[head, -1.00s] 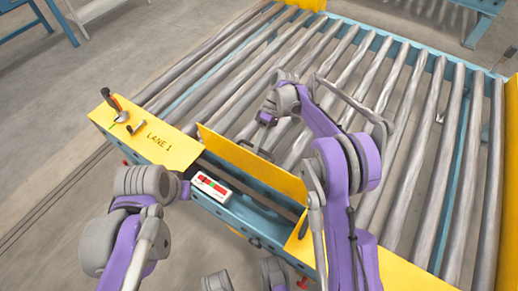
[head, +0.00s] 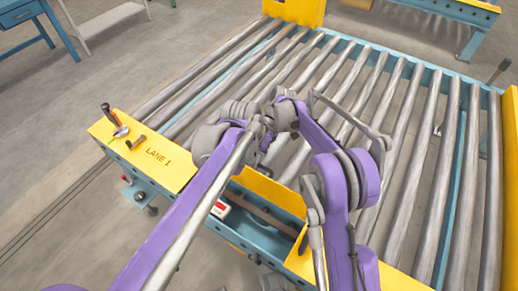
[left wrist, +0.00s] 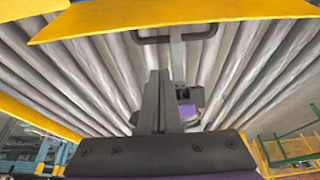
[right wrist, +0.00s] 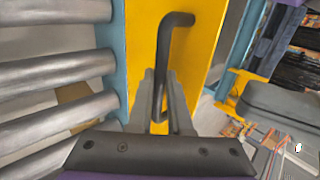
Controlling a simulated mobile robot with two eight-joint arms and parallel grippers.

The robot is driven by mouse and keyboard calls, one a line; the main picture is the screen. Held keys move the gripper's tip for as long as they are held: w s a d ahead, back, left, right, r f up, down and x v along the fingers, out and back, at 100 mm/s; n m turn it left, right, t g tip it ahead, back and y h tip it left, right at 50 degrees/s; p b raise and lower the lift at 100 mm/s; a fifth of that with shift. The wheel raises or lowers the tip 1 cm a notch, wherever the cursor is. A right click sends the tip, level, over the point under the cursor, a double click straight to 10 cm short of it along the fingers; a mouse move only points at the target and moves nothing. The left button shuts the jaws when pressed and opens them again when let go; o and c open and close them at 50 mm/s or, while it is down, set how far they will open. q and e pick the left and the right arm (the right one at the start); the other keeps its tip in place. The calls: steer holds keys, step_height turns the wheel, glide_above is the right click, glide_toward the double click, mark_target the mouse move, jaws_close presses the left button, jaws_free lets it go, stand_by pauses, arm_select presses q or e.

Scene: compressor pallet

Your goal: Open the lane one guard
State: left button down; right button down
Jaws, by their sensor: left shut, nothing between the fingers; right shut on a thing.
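The lane one guard is a yellow plate (head: 270,187) beside the LANE 1 label plate, largely hidden by my left arm in the head view. It is raised from the blue channel, which lies uncovered in front of it. Its dark bar handle (right wrist: 178,20) shows in the right wrist view, where my right gripper (right wrist: 160,85) is shut on it. In the left wrist view the guard (left wrist: 180,15) crosses the top, with the handle (left wrist: 150,40) under it. My left gripper (left wrist: 158,75) is shut and empty, below the handle and apart from it.
Grey rollers (head: 400,130) fill the area behind.

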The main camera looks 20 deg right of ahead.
arm_select(q)
glide_above(263, 167)
step_height(263, 167, down, 5)
arm_select(e)
steer(key=shift+a+r, duration=0.1)
steer(key=shift+a, duration=0.05)
arm_select(q)
steer(key=shift+s+a+f, duration=0.15)
steer(key=shift+s+a, duration=0.45)
steer(key=shift+a, duration=0.15)
steer(key=shift+s+a, duration=0.35)
